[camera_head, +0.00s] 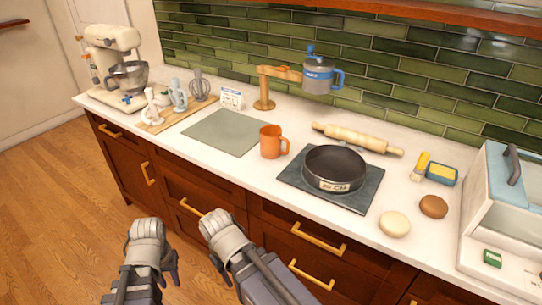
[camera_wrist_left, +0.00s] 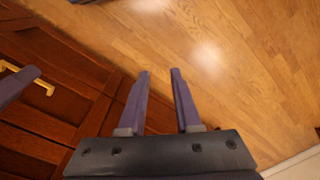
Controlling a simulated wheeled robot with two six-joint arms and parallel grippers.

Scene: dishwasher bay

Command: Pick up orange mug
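The orange mug (camera_head: 271,141) stands upright on the white counter, left of a dark round pan, with its handle to the right. My left gripper (camera_head: 171,268) is low in front of the cabinets, well short of the mug. In the left wrist view its two fingers (camera_wrist_left: 160,72) are apart with nothing between them, over the wooden floor. My right gripper (camera_head: 219,268) is beside it, also below counter height and away from the mug. Its fingers are mostly hidden by its wrist, so its opening cannot be told.
A grey-green mat (camera_head: 225,131) lies left of the mug. The springform pan (camera_head: 334,168) sits on a dark square board (camera_head: 355,200) close to its right. A wooden stand (camera_head: 264,90) with a blue-grey mug (camera_head: 318,76) is behind. A rolling pin (camera_head: 357,138) lies back right. Cabinet handles (camera_head: 319,238) project in front.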

